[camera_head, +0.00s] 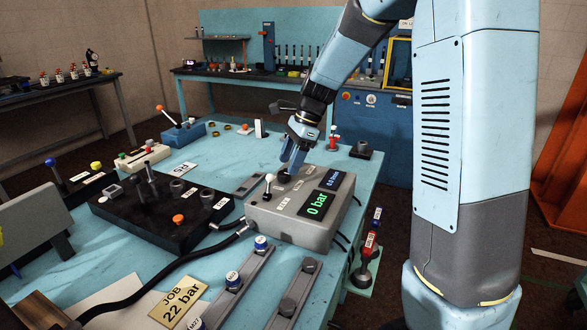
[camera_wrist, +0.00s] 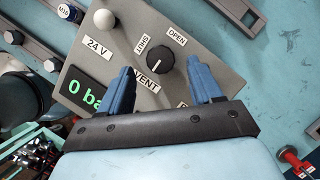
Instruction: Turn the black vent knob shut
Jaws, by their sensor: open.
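The black vent knob (camera_wrist: 167,74) is round and sits on the face of a grey control box (camera_wrist: 205,22), beside labels that read VENT and OPEN. A third, angled label stands at its upper left. I cannot tell for sure where the knob's pointer stands. My gripper (camera_wrist: 160,64) is open, with one blue finger on each side of the knob in the wrist view. I cannot tell whether either finger touches it. In the head view my gripper (camera_head: 290,166) is low over the back of the box (camera_head: 320,232) and largely hides the knob.
A white ball-topped lever (camera_wrist: 103,19) stands on the box near the 24 V label, left of the knob. The box's green display (camera_head: 317,204) reads 0 bar. A black manifold block (camera_head: 150,222) and a black hose (camera_head: 165,268) lie left of the box.

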